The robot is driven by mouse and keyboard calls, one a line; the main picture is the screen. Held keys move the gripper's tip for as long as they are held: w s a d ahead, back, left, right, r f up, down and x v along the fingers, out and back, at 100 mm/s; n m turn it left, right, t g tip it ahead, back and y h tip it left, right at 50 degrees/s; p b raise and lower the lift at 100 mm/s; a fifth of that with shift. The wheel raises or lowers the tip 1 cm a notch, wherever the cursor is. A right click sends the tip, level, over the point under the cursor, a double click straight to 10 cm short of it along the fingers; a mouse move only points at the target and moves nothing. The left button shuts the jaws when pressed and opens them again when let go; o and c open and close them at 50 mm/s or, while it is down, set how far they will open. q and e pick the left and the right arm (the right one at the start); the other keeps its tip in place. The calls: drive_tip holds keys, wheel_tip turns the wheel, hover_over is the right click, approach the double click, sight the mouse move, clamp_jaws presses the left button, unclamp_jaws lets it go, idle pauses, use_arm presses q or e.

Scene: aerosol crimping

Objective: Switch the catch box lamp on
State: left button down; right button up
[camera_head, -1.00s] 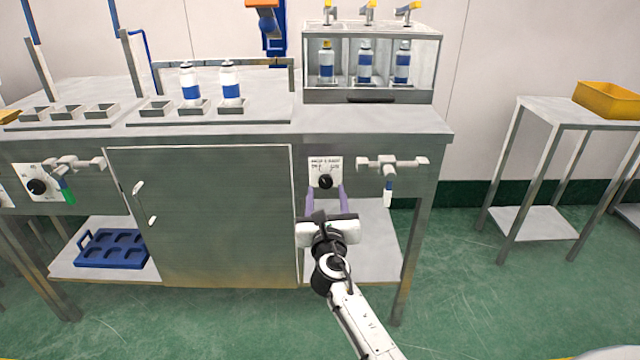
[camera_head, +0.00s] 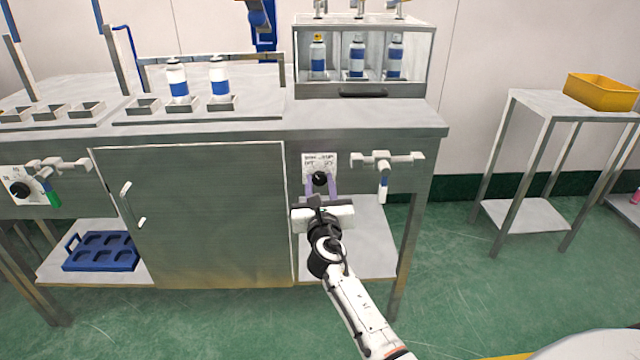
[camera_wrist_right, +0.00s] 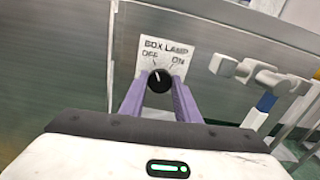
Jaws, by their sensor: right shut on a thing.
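The box lamp knob (camera_head: 320,179) is a black round knob on a white label plate on the bench front. In the right wrist view the plate (camera_wrist_right: 185,52) reads BOX LAMP, with OFF at left and ON at right. The white mark on the knob (camera_wrist_right: 159,80) points roughly up, nearer OFF than ON. My right gripper (camera_head: 321,187) is shut on the knob, one purple finger on each side; it also shows in the right wrist view (camera_wrist_right: 159,86). The glass-fronted box (camera_head: 362,62) on the bench holds three blue-and-white cans. My left gripper is out of view.
A cabinet door (camera_head: 200,220) with handles is to the left. A blue tray (camera_head: 100,250) lies on the lower shelf. A side table (camera_head: 530,110) with a yellow bin (camera_head: 600,92) stands at right.

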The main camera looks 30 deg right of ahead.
drive_tip(key=m+b, duration=0.1)
drive_tip(key=m, duration=0.3)
drive_tip(key=shift+m, duration=0.4)
drive_tip(key=m+b, duration=0.1)
drive_tip(key=m, duration=0.2)
drive_tip(key=shift+m, duration=0.3)
drive_tip(key=shift+m+b, duration=0.55)
drive_tip(key=shift+m, duration=0.45)
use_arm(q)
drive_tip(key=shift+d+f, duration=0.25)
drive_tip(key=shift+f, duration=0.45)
use_arm(e)
drive_tip(key=shift+m, duration=0.8)
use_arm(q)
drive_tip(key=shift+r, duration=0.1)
use_arm(e)
drive_tip(key=o, duration=1)
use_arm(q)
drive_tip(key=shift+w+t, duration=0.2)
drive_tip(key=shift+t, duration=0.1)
use_arm(e)
drive_tip(key=shift+o, duration=0.2)
